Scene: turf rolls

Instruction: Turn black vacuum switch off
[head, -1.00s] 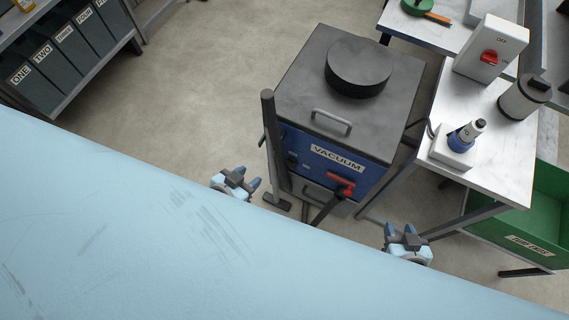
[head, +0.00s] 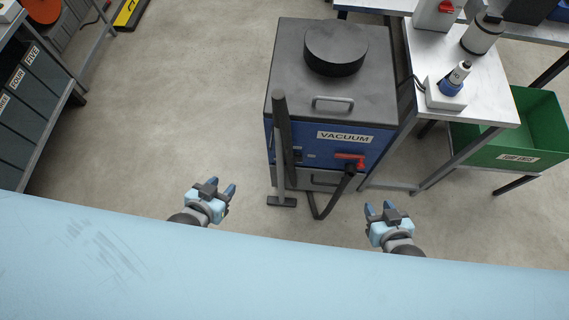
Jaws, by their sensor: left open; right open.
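The vacuum (head: 283,136) is a blue and dark grey cabinet labelled VACUUM, with a round black lid on top. Small dark switches (head: 297,153) sit on its blue front, left of a red part (head: 349,161) where a black hose joins. I cannot tell the position of the black switch at this size; a dark upright post partly covers the front. My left gripper (head: 222,188) is open and empty, in front and to the left of the vacuum. My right gripper (head: 380,209) is open and empty, in front and to the right. Both are apart from the vacuum.
A dark post (head: 280,150) with a foot and a black hose (head: 320,208) stand before the vacuum. Labelled bins (head: 30,105) are at left.

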